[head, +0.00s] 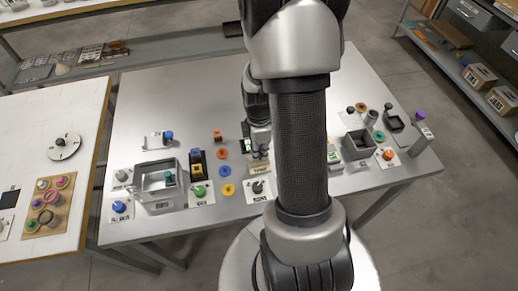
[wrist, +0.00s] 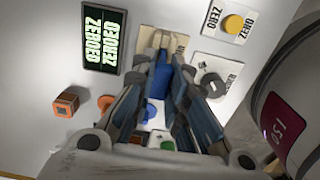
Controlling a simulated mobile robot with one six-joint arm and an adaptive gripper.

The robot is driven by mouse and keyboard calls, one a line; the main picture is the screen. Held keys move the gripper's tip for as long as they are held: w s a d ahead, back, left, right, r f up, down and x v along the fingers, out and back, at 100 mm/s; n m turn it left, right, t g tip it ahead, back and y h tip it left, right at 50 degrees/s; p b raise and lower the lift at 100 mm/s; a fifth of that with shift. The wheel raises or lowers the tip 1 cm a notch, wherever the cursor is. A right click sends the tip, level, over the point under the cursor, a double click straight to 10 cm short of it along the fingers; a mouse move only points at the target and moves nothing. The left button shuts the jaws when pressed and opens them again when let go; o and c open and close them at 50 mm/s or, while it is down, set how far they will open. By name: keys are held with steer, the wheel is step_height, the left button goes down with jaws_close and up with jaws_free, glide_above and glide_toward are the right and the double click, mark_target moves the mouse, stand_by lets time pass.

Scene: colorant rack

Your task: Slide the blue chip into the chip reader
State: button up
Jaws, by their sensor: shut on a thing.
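The blue chip (wrist: 160,80) is between the fingers of my gripper (wrist: 162,72), which is shut on it. In the wrist view the chip stands along the fingers, its lower part partly covered by them. A cream block with a plate (wrist: 178,45), apparently the chip reader, lies just beyond the fingertips. Whether the chip touches it or is in a slot cannot be told. In the head view the cream block (head: 259,165) stands below my gripper (head: 259,150), partly covered by my arm; the chip cannot be made out there.
A display reading ZEROED (wrist: 100,38) lies beside the reader. An orange cube (wrist: 66,104) is at left. A grey open box (head: 158,183) stands further left on the table.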

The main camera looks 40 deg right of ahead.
steer(key=shift+f+b, duration=0.8)
steer(key=shift+f, duration=0.35)
steer(key=shift+r, duration=0.2)
steer(key=shift+r+p, duration=1.3)
steer(key=shift+r, duration=0.1)
steer(key=shift+f+b, duration=1.05)
steer(key=shift+f, duration=0.4)
steer(key=shift+r+p, duration=1.15)
steer(key=shift+r, duration=0.3)
steer(key=shift+f+b, duration=1.15)
steer(key=shift+f, duration=0.4)
jaws_close()
jaws_free()
steer(key=shift+r, duration=0.2)
